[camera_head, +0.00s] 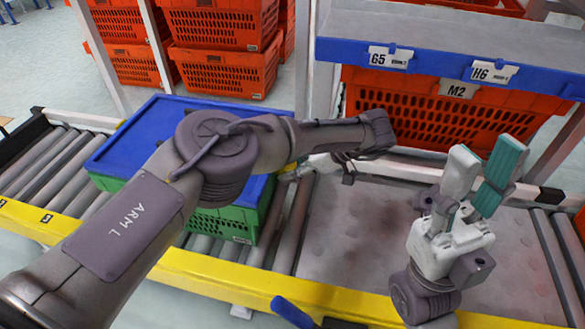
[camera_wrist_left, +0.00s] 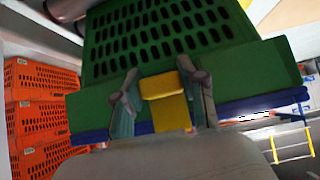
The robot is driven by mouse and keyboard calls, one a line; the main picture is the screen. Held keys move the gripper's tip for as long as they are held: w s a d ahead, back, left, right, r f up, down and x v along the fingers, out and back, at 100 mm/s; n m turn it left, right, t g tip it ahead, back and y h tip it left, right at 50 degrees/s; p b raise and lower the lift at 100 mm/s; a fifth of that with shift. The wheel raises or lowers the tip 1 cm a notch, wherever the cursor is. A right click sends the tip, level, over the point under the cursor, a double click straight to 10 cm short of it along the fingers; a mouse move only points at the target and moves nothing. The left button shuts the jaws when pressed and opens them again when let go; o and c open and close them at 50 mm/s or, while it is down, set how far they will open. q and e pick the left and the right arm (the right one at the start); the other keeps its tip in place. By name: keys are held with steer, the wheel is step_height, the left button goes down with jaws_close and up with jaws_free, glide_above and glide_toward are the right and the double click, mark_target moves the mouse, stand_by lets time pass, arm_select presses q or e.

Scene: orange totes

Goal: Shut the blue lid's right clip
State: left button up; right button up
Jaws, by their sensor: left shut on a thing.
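The blue lid (camera_head: 150,128) lies on the green crate (camera_head: 243,222) on the roller conveyor. The right yellow clip (camera_head: 289,168) is at the lid's right side, mostly hidden by my left gripper (camera_head: 296,172). In the left wrist view, the fingers of my left gripper (camera_wrist_left: 164,88) are on both sides of the yellow clip (camera_wrist_left: 170,108) and shut on it. The clip spans the blue lid edge (camera_wrist_left: 240,107) and the green crate rim (camera_wrist_left: 255,68); I cannot tell whether it is latched. My right gripper (camera_head: 482,172) is open and empty, pointing up, away from the crate.
A blue-edged shelf (camera_head: 430,62) with labels G5 and H6 stands at the back right, above an orange tote (camera_head: 425,130) labelled M2. Stacked orange totes (camera_head: 222,72) stand behind the conveyor. A bare grey plate (camera_head: 350,235) lies right of the crate. The yellow rail (camera_head: 225,273) runs along the front.

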arm_select(q)
steer(key=shift+f, duration=0.1)
steer(key=o, duration=1.2)
steer(key=shift+c, duration=0.2)
step_height(320, 180, up, 10)
